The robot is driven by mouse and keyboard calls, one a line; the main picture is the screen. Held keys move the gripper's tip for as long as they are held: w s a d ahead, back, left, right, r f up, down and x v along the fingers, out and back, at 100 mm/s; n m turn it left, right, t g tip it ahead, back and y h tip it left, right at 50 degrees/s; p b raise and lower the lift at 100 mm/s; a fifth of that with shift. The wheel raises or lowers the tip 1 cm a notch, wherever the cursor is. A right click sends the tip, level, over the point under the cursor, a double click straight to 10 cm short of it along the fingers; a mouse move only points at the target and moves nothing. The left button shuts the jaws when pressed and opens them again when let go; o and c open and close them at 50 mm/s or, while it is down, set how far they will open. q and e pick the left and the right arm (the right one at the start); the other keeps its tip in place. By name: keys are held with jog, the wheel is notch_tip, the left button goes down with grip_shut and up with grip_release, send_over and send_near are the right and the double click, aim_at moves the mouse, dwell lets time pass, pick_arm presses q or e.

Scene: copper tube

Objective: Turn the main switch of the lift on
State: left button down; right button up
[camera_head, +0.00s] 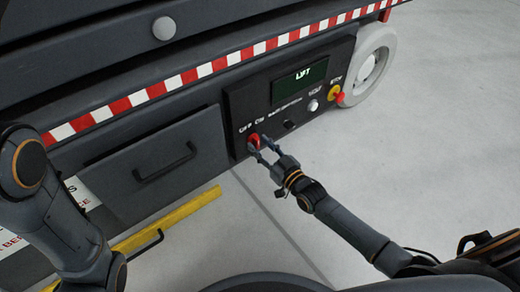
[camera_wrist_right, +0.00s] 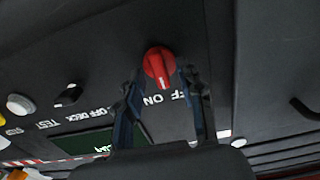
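The red main switch (camera_head: 255,140) is a rotary knob on the dark control panel (camera_head: 240,108) of the lift, near its left end. In the right wrist view the red knob (camera_wrist_right: 158,65) shows from close up, with OFF and ON lettering beside it. My right gripper (camera_head: 262,150) is at the knob. In the wrist view the right gripper's fingers (camera_wrist_right: 160,80) stand apart, one on each side of the knob, with gaps visible. My left gripper is out of view; only the left arm shows.
The panel also carries a LIFT display (camera_head: 299,80), a small black switch (camera_head: 289,124), a white button (camera_head: 313,105) and a red stop button on yellow (camera_head: 336,95). A drawer with a handle (camera_head: 163,163) lies left. A white wheel (camera_head: 372,65) stands right.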

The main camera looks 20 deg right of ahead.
jog(key=shift+w+a, duration=0.1)
jog(key=shift+w, duration=0.2)
grip_shut()
